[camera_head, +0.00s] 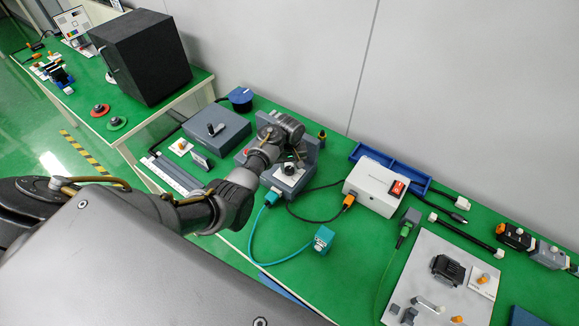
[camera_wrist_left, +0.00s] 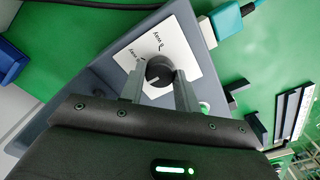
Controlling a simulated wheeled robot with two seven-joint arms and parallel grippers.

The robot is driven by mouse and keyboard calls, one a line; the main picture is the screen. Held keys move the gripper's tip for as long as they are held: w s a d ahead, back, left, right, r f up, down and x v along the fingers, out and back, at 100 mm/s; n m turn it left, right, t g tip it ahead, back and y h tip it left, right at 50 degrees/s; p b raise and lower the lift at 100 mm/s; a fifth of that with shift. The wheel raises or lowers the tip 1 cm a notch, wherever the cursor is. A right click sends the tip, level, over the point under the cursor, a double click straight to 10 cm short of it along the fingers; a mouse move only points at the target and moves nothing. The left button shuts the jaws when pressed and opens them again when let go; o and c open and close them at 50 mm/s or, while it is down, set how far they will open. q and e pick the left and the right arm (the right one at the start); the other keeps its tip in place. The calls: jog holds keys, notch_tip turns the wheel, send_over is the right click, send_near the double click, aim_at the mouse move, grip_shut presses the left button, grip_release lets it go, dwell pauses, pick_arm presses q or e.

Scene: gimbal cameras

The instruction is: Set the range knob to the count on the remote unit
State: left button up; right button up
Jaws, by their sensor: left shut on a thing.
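My left gripper (camera_head: 288,160) reaches over a grey unit (camera_head: 294,186) on the green bench. In the left wrist view its two fingers (camera_wrist_left: 159,84) are shut on a black round knob (camera_wrist_left: 160,71), one finger on each side. The knob sits on a white plate (camera_wrist_left: 196,52) with printed position labels, two of them ending in "way". A pale mark shows on the knob's face. I cannot tell whether this is the range knob, nor which thing is the remote unit. My right gripper is not in view.
A white box with a red switch (camera_head: 379,188) stands to the right, cabled. A teal cable with a plug (camera_head: 324,238) lies in front. A grey panel (camera_head: 425,262) with small parts is at the lower right.

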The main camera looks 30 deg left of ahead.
pick_arm(q)
jog(key=shift+m, duration=0.3)
jog(key=m, duration=0.5)
jog(key=shift+m, duration=0.3)
jog(key=m, duration=0.5)
jog(key=shift+m, duration=0.3)
jog(key=m, duration=1.2)
jog(key=o, duration=1)
